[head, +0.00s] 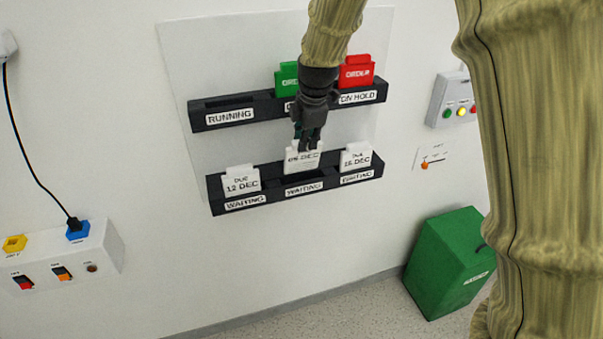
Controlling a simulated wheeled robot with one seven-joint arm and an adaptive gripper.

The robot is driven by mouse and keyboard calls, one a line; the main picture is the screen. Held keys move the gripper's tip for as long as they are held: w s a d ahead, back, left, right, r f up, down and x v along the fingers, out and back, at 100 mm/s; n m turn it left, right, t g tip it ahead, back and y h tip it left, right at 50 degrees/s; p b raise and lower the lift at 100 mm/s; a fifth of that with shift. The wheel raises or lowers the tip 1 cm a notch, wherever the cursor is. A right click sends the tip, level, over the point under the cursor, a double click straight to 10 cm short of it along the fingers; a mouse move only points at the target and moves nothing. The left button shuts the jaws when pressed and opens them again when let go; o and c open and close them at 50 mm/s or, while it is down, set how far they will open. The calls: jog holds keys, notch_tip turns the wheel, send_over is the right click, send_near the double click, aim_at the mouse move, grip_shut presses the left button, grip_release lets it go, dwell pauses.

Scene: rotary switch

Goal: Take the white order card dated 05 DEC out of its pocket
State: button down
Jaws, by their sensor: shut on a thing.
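The white order card dated 05 DEC (302,162) is at the middle pocket of the lower dark rack (222,207). My gripper (307,142) points down from above and is shut on the card's top edge, hiding part of its upper area. The card stands higher than its neighbours, and its lower edge appears above the middle pocket (304,180), whose dark slot shows below it. White cards dated 12 DEC (241,182) and, at the right, apparently 15 DEC (356,158) sit in the side pockets, labelled WAITING.
The upper rack (262,108) holds a green card (287,79) and a red card (357,73) close to my gripper; its RUNNING pocket is empty. A green bin (447,262) stands at lower right. A switch box (66,262) is at lower left. The wall below the racks is clear.

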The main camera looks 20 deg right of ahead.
jog(key=shift+s+d, duration=0.1)
jog(key=shift+s, duration=2.2)
